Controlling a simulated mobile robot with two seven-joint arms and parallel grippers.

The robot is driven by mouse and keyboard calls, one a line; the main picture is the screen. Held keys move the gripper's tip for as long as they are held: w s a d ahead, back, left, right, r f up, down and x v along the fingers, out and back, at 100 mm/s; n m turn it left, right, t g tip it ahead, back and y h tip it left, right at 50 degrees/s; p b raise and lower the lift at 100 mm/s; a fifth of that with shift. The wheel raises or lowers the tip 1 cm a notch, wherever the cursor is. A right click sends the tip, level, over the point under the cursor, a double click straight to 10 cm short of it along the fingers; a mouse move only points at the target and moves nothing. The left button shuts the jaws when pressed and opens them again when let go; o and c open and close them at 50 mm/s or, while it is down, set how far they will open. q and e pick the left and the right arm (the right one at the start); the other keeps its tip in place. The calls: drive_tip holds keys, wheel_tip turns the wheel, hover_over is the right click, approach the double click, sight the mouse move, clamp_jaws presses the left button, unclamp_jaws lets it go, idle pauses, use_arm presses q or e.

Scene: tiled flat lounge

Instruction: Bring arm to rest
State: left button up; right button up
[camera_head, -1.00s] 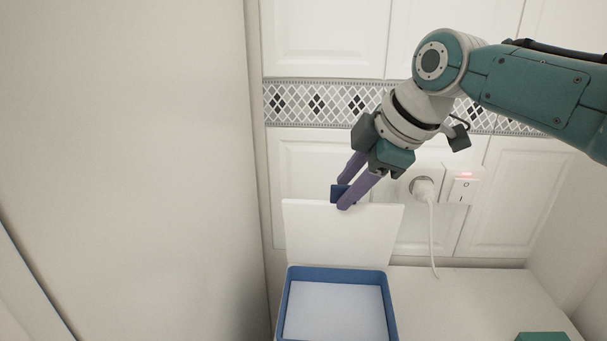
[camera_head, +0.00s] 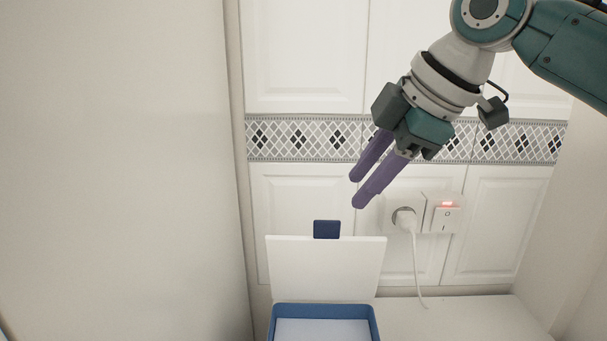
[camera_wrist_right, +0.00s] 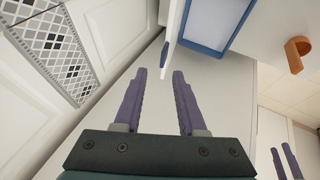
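My right gripper (camera_head: 359,190) comes in from the upper right in the head view. Its purple fingers are apart with nothing between them. It hangs above and to the right of an open box with a blue rim (camera_head: 323,308). The box's white lid (camera_head: 326,268) stands up at the back, with a dark blue tab (camera_head: 327,229) on its top edge. In the right wrist view the gripper's fingers (camera_wrist_right: 157,74) are parted, and the lid's edge (camera_wrist_right: 172,42) and blue box rim (camera_wrist_right: 207,48) lie beyond them. My left gripper does not show in the head view.
A white plug (camera_head: 404,219) with a cable sits in the wall socket beside a lit switch (camera_head: 446,217). The white counter (camera_head: 455,315) right of the box looks clear. A pale, tall surface (camera_head: 115,170) fills the left side. An orange object (camera_wrist_right: 297,52) shows in the wrist view.

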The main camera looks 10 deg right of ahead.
drive_tip(key=shift+s+r, duration=0.1)
drive_tip(key=shift+r, duration=0.05)
drive_tip(key=s+a+f+m+g, duration=0.1)
drive_tip(key=s+a+f+m, duration=0.15)
drive_tip(key=s+f, duration=0.4)
drive_tip(key=s+a+f+m, duration=0.2)
drive_tip(key=s+f+m, duration=0.1)
drive_tip(key=s+f, duration=0.3)
drive_tip(key=s+d+f+m+g+h, duration=0.15)
drive_tip(key=s+m, duration=0.25)
drive_tip(key=s, duration=0.4)
drive_tip(key=s+d+m+t+h, duration=0.1)
drive_tip(key=s+d+m, duration=0.25)
drive_tip(key=s, duration=0.45)
wheel_tip(320, 180, up, 33)
drive_tip(key=p, duration=3.2)
drive_tip(key=shift+s+f+m, duration=0.2)
drive_tip(key=shift+s+m, duration=0.2)
drive_tip(key=shift+g+h, duration=0.25)
